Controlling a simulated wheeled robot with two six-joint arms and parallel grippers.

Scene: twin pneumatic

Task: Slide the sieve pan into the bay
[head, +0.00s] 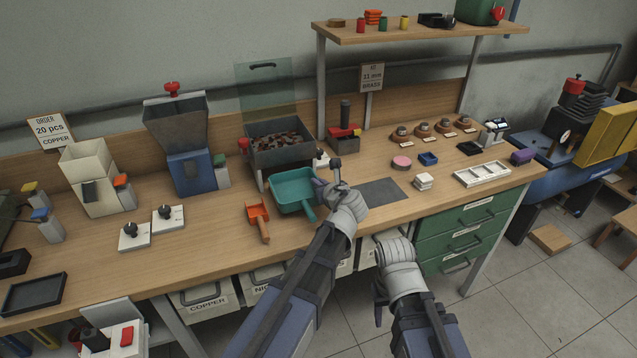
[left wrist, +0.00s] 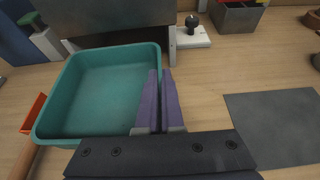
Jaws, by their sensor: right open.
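The teal sieve pan (head: 291,188) sits on the bench in front of the grey bin stand (head: 281,158), its handle toward me. The bay looks to be the space under that bin; its inside is mostly hidden by the pan. My left gripper (head: 326,186) is at the pan's right wall. In the left wrist view its purple fingers (left wrist: 161,100) are close together, one inside and one outside the wall of the pan (left wrist: 108,85), shut on it. The pan looks level and empty. My right gripper (head: 379,304) is open and empty, low in front of the bench.
An orange scoop (head: 258,219) lies left of the pan. A blue-based hopper (head: 190,172) stands further left. A dark grey mat (head: 381,192) lies flat to the right, also in the left wrist view (left wrist: 276,125). A white-based black knob (left wrist: 192,34) stands beside the stand's right leg.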

